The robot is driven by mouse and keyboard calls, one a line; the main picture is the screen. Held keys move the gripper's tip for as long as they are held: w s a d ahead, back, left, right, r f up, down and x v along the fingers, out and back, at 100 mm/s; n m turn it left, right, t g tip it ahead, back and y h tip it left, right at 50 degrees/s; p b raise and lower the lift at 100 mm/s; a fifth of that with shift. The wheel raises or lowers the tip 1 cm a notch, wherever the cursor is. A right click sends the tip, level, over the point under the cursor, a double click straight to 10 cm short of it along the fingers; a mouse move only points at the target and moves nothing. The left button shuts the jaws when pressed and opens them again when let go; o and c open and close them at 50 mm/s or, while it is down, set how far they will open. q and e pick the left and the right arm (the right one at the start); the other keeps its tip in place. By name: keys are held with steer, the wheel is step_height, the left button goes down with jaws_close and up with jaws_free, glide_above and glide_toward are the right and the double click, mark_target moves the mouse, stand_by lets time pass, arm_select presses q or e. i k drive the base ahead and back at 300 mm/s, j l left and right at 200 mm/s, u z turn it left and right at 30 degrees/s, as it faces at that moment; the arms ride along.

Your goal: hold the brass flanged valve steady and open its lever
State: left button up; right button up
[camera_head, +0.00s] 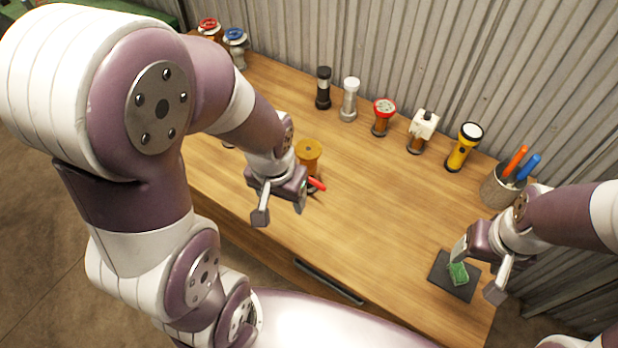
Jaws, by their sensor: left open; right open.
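The brass flanged valve (309,152) stands on the wooden workbench, left of the middle. Its round yellow-brown top flange shows behind my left gripper, and the lower body is mostly hidden. A red lever (317,184) sticks out toward the lower right beside my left gripper's fingers. My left gripper (280,212) is open, its fingers pointing down in front of the valve; I cannot tell whether it touches it. My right gripper (476,270) is open above a green sponge (458,274) on a dark mat (440,275), far to the right of the valve.
Along the back stand a dark flashlight (323,88), a silver one (349,99), a red-topped fitting (383,117), a white-topped fitting (423,130), a yellow flashlight (464,147) and a pen cup (497,188). Valves with red (209,28) and blue (235,40) handwheels stand far left. The bench middle (380,200) is clear.

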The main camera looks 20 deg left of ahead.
mark_target(314, 182)
steer(key=j+z, duration=0.1)
steer(key=j, duration=0.4)
steer(key=k+j+z, duration=0.1)
steer(key=j, duration=0.35)
steer(key=k+j+z, duration=0.1)
steer(key=j, duration=0.4)
steer(key=k+j, duration=0.1)
steer(key=j, duration=0.35)
steer(key=i+j, duration=0.15)
steer(key=j, duration=0.15)
steer(key=i+j+z, duration=0.1)
steer(key=j, duration=0.2)
steer(key=i+j, duration=0.1)
steer(key=j, duration=0.2)
steer(key=i+z, duration=0.1)
steer(key=z, duration=0.4)
steer(key=j+z, duration=0.15)
steer(key=z, duration=0.3)
steer(key=j+z, duration=0.15)
steer(key=z, duration=0.35)
steer(key=i+j+z, duration=0.1)
steer(key=z, duration=0.4)
